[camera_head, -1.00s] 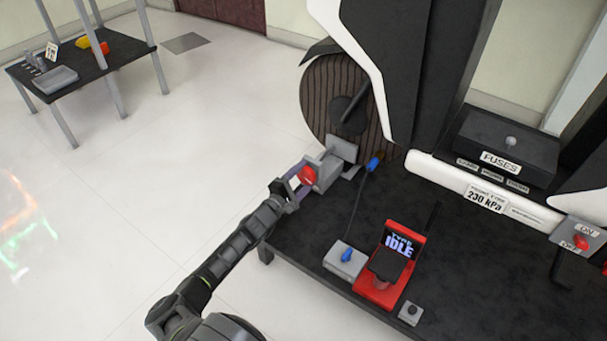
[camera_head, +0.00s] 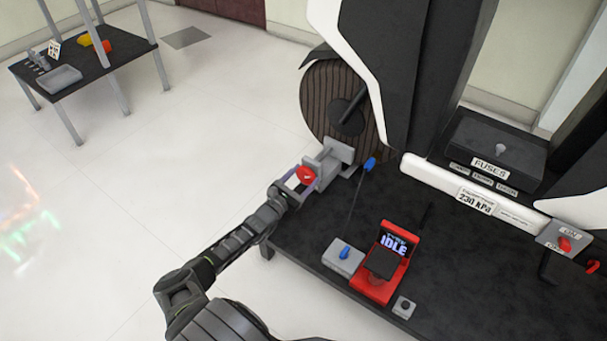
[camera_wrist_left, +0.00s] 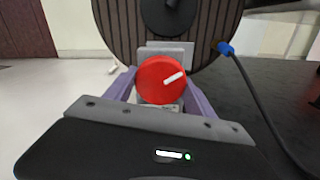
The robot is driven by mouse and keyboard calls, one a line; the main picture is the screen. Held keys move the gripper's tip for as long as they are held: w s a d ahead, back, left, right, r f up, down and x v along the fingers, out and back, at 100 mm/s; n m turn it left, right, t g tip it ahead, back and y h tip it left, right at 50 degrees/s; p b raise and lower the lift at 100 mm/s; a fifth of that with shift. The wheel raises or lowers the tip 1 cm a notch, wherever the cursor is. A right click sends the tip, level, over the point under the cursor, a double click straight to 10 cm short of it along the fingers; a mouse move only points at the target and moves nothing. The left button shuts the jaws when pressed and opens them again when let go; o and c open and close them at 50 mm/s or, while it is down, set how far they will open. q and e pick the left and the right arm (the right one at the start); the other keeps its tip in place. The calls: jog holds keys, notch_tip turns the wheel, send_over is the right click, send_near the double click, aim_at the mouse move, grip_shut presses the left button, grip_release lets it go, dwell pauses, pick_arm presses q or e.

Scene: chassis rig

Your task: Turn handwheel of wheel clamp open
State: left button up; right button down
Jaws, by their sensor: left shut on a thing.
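The red handwheel (camera_head: 306,175) sits on the near end of the grey wheel clamp (camera_head: 335,155), which stands against the dark ribbed wheel (camera_head: 330,100). In the left wrist view the handwheel (camera_wrist_left: 162,80) faces me, with a white mark pointing right and slightly up. My left gripper (camera_head: 298,184) is around the handwheel. In the left wrist view its purple fingers (camera_wrist_left: 160,97) are shut on the handwheel, one on each side. The lower part of the clamp is hidden behind the handwheel. My right gripper is not in view.
A black bench holds a red display stand reading IDLE (camera_head: 384,262), a grey box with a blue plug (camera_head: 343,257) and a small grey button box (camera_head: 404,307). A blue-ended cable (camera_head: 368,166) lies near the clamp. A fuse box (camera_head: 498,150) stands at the right.

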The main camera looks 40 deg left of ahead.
pick_arm(q)
jog(key=n+p, duration=0.1)
jog(key=n, duration=0.4)
jog(key=shift+n, duration=0.3)
jog(key=n, duration=0.5)
jog(key=shift+n, duration=0.4)
jog(key=o, duration=1.4)
jog(key=shift+s+r+p, duration=0.1)
jog(key=shift+s+p, duration=0.3)
jog(key=shift+s, duration=0.1)
jog(key=s+p, duration=0.2)
jog(key=s, duration=0.4)
jog(key=shift+s+d, duration=0.1)
jog(key=shift+s, duration=0.3)
